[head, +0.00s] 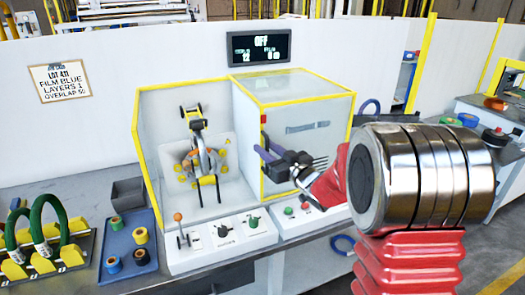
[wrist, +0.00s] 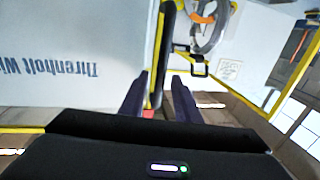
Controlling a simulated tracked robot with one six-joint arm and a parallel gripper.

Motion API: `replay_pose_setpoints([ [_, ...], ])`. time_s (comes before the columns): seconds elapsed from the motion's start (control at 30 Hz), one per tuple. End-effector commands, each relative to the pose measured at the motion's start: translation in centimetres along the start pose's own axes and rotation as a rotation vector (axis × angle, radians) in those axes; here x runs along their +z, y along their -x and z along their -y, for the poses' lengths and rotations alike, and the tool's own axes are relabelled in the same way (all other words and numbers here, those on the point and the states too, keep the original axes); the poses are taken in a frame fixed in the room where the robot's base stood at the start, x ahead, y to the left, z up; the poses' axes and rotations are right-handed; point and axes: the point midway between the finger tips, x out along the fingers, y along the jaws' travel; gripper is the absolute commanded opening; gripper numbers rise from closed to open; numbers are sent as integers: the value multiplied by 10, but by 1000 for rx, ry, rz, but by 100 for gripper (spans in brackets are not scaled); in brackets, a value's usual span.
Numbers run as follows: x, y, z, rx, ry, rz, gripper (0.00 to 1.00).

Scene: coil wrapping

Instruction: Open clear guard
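The clear guard (head: 139,130) has a yellow frame and stands at the left chamber of the white machine. Whether it is fully closed is hard to tell. Inside sits a ring-shaped winding head (head: 203,163) with orange parts, also visible in the wrist view (wrist: 210,28). My gripper (head: 262,152) has dark purple fingers and is at the upright edge between the chamber and the right housing. In the wrist view, my gripper (wrist: 160,80) has its fingers apart, one on each side of a black upright bar (wrist: 168,40) with a yellow edge. Firm contact is not visible.
The right housing (head: 305,85) has a yellow-edged top. Control panels (head: 225,235) with a lever and knobs run along the front. A blue tray (head: 128,245) with tape rolls and a rack with green coils (head: 45,225) are at left.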

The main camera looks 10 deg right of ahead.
Motion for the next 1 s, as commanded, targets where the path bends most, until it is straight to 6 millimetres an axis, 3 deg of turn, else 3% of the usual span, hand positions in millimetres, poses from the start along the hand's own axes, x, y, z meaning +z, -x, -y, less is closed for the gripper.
replay_pose_setpoints([
  [0.27, 0, 22, -1, 2, 0, -1, 30],
  [0.8, 1, 114, 0, 3, 0, 0, 30],
  [1.0, 1, 135, 1, 1, 0, 0, 30],
])
